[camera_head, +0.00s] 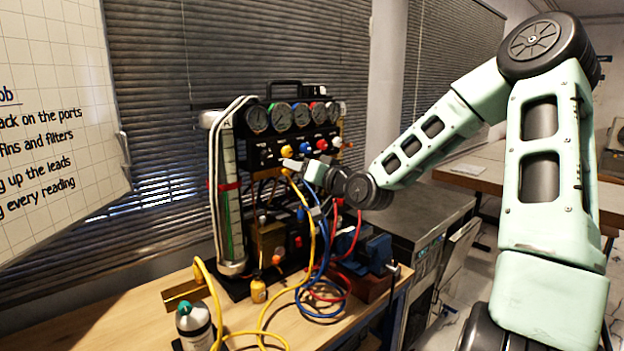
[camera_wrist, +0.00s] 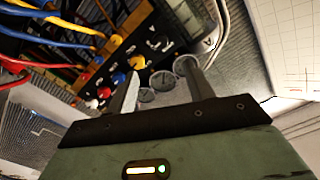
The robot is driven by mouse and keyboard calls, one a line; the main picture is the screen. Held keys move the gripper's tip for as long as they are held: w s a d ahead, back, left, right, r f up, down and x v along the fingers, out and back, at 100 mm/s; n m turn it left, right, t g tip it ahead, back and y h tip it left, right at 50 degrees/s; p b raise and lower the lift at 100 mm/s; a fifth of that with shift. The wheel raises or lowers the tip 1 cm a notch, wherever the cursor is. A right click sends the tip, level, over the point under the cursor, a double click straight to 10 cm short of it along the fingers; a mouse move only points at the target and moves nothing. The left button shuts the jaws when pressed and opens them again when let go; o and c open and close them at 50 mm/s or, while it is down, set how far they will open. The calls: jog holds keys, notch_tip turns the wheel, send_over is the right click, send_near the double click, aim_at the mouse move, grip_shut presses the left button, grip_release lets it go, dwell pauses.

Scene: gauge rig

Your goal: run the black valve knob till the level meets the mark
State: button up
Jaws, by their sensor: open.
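The gauge rig (camera_head: 290,155) stands on the wooden bench. Its black valve knob (camera_head: 267,154) is at the left end of a row of coloured knobs; it also shows in the wrist view (camera_wrist: 160,43), beyond my fingertips. My gripper (camera_head: 290,165) is in front of the row, a little right of and below the black knob. In the wrist view my gripper (camera_wrist: 160,75) is open and empty, its fingers apart from the black knob. The upright level tube (camera_head: 229,200) at the rig's left shows green inside and a red band (camera_head: 226,186). The exact level is too small to tell.
Yellow (camera_head: 287,151), blue (camera_head: 304,149), red and white knobs sit right of the black one. Round gauges (camera_head: 280,117) are above. Yellow and blue hoses (camera_head: 318,262) hang below my gripper. A bottle (camera_head: 194,325) stands at the bench front.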

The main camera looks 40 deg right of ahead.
jog(key=s, duration=0.4)
jog(key=shift+w, duration=0.1)
dwell(1.0)
jog(key=s+a+f+n+g+y, duration=0.1)
jog(key=s+a+f+n+g, duration=0.2)
jog(key=a, duration=0.4)
jog(key=s+a+f+n+g+y, duration=0.1)
jog(key=a+f+n+g, duration=0.1)
jog(key=a+f+g, duration=0.35)
jog(key=s+a+f+n+g+y, duration=0.15)
jog(key=a+f, duration=0.25)
jog(key=a, duration=0.6)
jog(key=s+a+n+g+h, duration=0.1)
jog(key=s+a+n+g, duration=0.2)
jog(key=s, duration=1)
jog(key=s+a+n+g+h, duration=0.2)
jog(key=s+a+g, duration=0.3)
jog(key=s, duration=0.8)
jog(key=shift+s+a+n, duration=0.15)
jog(key=shift+a+n, duration=0.6)
jog(key=shift+a, duration=0.2)
